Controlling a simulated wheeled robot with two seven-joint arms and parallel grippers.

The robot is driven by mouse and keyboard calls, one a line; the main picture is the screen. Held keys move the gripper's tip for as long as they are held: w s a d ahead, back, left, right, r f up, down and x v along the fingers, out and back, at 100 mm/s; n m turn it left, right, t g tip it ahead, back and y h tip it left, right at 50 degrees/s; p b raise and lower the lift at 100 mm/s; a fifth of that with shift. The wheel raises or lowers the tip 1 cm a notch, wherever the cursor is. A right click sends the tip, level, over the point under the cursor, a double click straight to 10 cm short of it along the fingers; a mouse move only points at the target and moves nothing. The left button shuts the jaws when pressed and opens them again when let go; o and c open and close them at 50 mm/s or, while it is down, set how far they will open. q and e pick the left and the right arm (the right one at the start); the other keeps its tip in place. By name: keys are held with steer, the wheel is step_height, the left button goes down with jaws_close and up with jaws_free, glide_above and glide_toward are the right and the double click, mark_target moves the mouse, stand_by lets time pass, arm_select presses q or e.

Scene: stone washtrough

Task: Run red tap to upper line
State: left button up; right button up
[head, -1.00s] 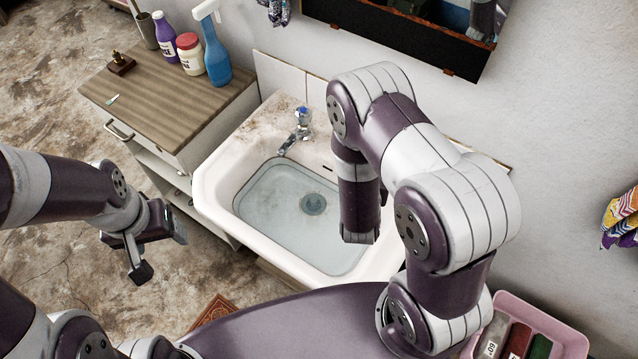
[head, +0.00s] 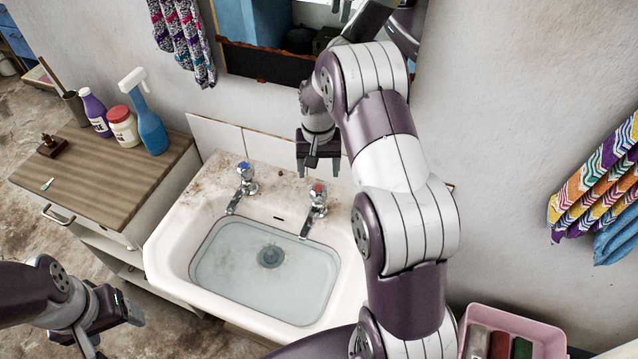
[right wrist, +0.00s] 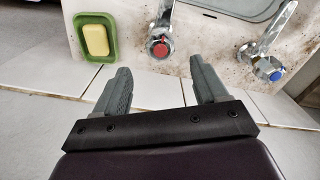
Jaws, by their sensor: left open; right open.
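The red tap (head: 317,198), chrome with a red cap, stands at the back right of the white sink (head: 170,255); it also shows in the right wrist view (right wrist: 160,44). No stream shows from its spout. Clear water (head: 225,265) lies in the basin over the drain; I cannot make out a marked line. My right gripper (head: 318,165) is open and empty, just above and behind the red tap. In the right wrist view its fingers (right wrist: 160,72) point at the red cap without touching it. My left gripper (head: 112,322) is open and empty, left of the sink.
The blue tap (head: 246,178) stands left of the red one. A green dish (right wrist: 84,45) with yellow soap (right wrist: 95,40) is beside the red tap. Tiles and the wall are close behind. A cabinet (head: 100,185) with bottles stands left; a pink tray (head: 480,312) is at lower right.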

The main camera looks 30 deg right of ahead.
mark_target(319, 187)
step_height(319, 187, down, 8)
steer(key=shift+r+p, duration=0.15)
steer(key=shift+p, duration=0.4)
steer(key=c, duration=1.1)
steer(key=shift+o, duration=0.2)
steer(key=n, duration=0.3)
steer(key=o, duration=1.1)
steer(key=shift+c, duration=0.2)
